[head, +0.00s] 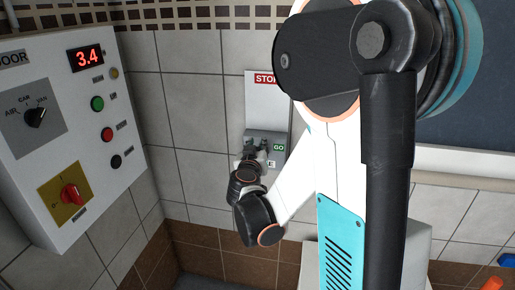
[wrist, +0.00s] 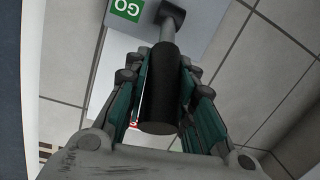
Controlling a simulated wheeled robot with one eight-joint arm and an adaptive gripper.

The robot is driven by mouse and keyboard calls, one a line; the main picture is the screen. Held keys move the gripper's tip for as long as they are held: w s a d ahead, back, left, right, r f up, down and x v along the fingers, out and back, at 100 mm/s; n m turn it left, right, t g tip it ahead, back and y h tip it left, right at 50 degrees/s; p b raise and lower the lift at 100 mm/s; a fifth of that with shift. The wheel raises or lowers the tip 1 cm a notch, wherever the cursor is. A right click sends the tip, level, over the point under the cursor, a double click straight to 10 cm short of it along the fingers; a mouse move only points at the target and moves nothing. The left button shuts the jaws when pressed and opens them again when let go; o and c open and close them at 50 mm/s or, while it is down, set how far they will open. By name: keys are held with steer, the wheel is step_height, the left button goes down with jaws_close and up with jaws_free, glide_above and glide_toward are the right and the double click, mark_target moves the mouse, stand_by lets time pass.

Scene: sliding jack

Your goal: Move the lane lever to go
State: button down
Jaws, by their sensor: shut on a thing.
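The lane lever has a black cylindrical grip (wrist: 160,95) on a grey shaft (wrist: 172,28) in the wrist view. The shaft comes out of a grey block beside the green GO label (wrist: 128,8). My gripper (wrist: 161,78) is shut on the black grip, with one finger on each side. In the head view my gripper (head: 252,158) is at the grey block (head: 265,136), level with the GO label (head: 278,147). This is low on the white plate (head: 267,100), well below the red STOP label (head: 264,79). My gripper mostly hides the lever there.
A control panel (head: 120,75) with a red 3.4 display, a selector knob, several buttons and a red rotary switch (head: 72,194) is on the left. Tiled wall surrounds the plate. My arm covers much of the right side. An orange object (head: 492,283) is at the lower right.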

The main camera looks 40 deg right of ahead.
steer(key=c, duration=1.3)
jaws_free()
steer(key=shift+f, duration=0.1)
steer(key=shift+c, duration=0.2)
steer(key=shift+s+a, duration=0.1)
steer(key=v, duration=1.1)
steer(key=shift+s+a, duration=0.25)
steer(key=shift+s, duration=0.05)
steer(key=shift+s, duration=0.1)
